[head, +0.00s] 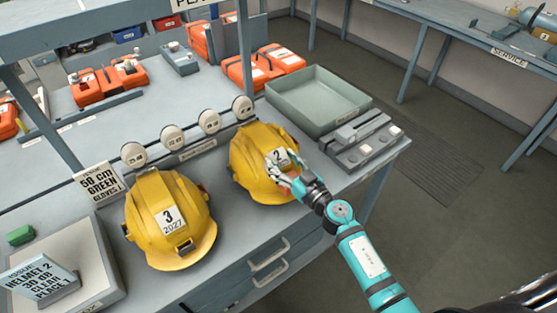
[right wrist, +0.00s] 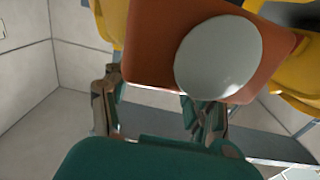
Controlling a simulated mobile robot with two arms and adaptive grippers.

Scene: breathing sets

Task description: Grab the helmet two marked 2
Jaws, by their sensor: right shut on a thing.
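The yellow helmet marked 2 (head: 248,172) sits on the grey bench, to the right of the yellow helmet marked 3 (head: 146,240). My right gripper (head: 285,171) reaches in from the right and is shut at the right side of helmet 2, beside its number label. In the right wrist view, the fingers (right wrist: 152,98) stand either side of an orange-brown block (right wrist: 150,45) with a pale round disc (right wrist: 220,58). Yellow shell (right wrist: 298,78) shows on both sides of it. The exact contact is partly hidden. My left gripper is not in view.
A grey-green tray (head: 320,72) and a grey block with knobs (head: 362,140) stand behind and right of helmet 2. Several round dials (head: 172,138) line up behind the helmets. A sign reading helmet 2 (head: 40,282) stands at the front left.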

